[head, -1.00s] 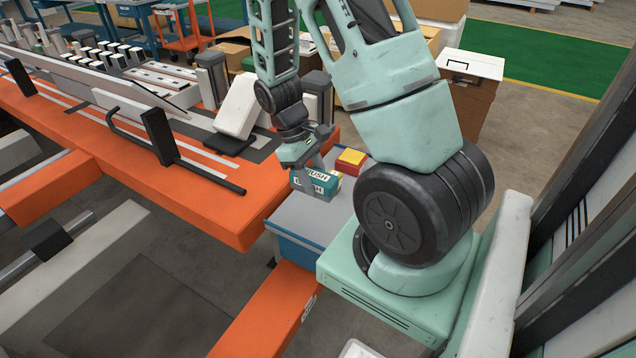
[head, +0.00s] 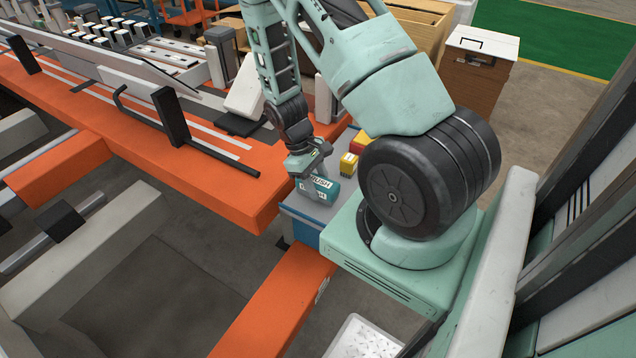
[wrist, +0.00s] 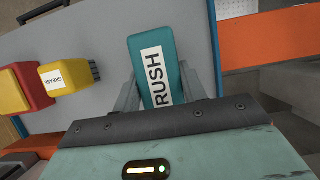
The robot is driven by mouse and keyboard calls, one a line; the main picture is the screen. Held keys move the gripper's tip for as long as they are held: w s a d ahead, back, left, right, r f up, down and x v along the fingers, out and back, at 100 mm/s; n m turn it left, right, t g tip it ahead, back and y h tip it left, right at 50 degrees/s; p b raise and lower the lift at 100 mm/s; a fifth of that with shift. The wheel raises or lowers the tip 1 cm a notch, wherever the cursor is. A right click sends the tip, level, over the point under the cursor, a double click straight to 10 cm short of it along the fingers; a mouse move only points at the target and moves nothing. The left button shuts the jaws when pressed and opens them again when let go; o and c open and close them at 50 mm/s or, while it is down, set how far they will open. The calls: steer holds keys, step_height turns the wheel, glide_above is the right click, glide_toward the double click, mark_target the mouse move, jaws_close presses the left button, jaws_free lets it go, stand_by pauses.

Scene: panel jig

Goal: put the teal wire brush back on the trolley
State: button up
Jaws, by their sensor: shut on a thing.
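The teal wire brush (head: 321,190) is a block with a white label, part of which reads "RUSH" in the wrist view (wrist: 155,70). My gripper (head: 308,168) is shut on it, with one finger on each side in the wrist view (wrist: 160,92). The trolley (head: 300,207) has a grey top and blue sides and stands beside the orange bench. The brush is over the trolley top, which also fills the wrist view's background (wrist: 85,35). I cannot tell whether the brush touches the top.
On the trolley are a yellow container labelled grease (wrist: 68,77) and a red-and-yellow box (wrist: 22,80), left of the brush in the wrist view. The orange bench (head: 225,190) with a black bent rail borders the trolley's left. Free trolley top lies around the brush.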

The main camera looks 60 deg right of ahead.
steer(key=shift+f, duration=0.2)
steer(key=shift+f, duration=0.15)
steer(key=o, duration=0.9)
steer(key=shift+o, duration=0.2)
